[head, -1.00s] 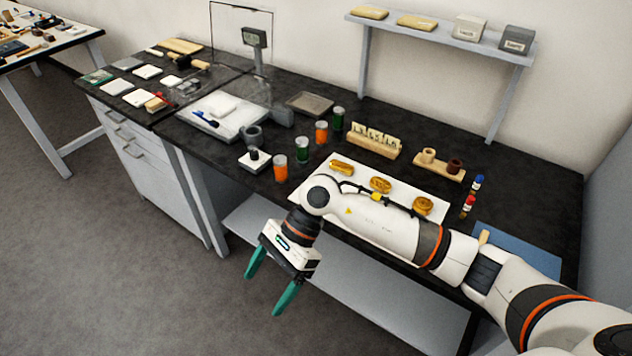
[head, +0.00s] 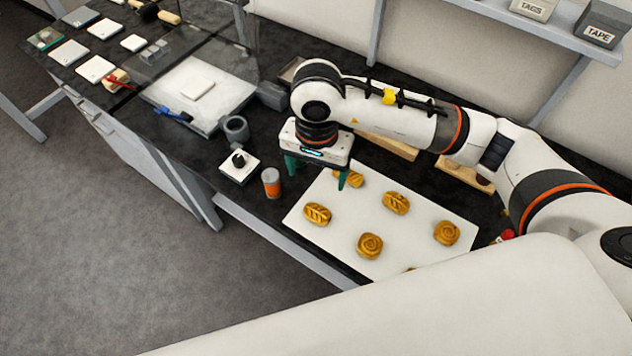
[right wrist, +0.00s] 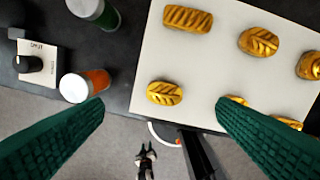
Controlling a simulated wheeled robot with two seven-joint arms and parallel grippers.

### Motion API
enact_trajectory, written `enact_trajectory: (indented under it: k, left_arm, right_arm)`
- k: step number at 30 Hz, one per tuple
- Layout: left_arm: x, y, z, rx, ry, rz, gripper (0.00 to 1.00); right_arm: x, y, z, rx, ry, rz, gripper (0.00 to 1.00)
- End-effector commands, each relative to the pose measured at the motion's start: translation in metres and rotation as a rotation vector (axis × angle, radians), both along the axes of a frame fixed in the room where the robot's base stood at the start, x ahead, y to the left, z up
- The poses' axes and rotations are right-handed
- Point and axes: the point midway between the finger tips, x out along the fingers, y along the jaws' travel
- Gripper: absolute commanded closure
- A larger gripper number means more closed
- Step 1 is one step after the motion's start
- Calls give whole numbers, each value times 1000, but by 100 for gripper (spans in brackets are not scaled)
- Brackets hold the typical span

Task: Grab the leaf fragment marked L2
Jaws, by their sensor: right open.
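Several golden fragments lie apart on a white board (head: 336,238). Two with leaf-like veins are the near-left one (head: 317,214) and the back-middle one (head: 396,203). Two look spiral, at the near middle (head: 370,245) and right (head: 447,232). A longer fragment (head: 350,178) is partly behind my right gripper (head: 317,172). I cannot read any L2 mark. My right gripper is open and empty, above the board's left edge. In the right wrist view the near-left leaf fragment (right wrist: 164,93) appears between its fingertips (right wrist: 160,105). My left gripper is not in view.
A green jar (right wrist: 93,10) is close by in the right wrist view. A white scale (head: 205,97) stands further left. Wooden holders are partly behind my arm.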

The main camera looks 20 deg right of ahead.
Motion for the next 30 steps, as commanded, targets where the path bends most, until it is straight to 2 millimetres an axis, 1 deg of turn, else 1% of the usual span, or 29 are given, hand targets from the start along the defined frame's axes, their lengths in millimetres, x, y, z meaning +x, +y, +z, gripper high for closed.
enact_trajectory:
  k: [4, 9, 13, 16, 19, 22, 24, 27, 30]
  left_arm:
    - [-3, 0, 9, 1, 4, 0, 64]
    - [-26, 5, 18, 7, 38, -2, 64]
    - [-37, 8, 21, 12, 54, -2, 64]
    - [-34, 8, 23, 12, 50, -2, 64]
    - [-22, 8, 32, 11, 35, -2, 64]
    - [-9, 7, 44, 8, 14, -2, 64]
    - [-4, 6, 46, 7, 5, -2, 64]
    - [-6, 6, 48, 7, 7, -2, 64]
    - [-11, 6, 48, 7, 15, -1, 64]
  right_arm:
    - [-3, 0, -18, -2, 9, -1, 19]
    - [-3, 0, -47, -1, 7, -1, 19]
    - [-3, 1, -62, 1, 4, -1, 19]
    - [-3, 0, -68, -1, 4, -1, 19]
    - [-7, 1, -77, 1, 7, -1, 19]
    - [-12, 3, -91, 0, 10, -2, 19]
    - [-11, 3, -104, 1, 7, -2, 19]
    - [-11, 3, -114, 1, 6, -1, 19]
    - [-10, 3, -119, 0, 2, 0, 19]
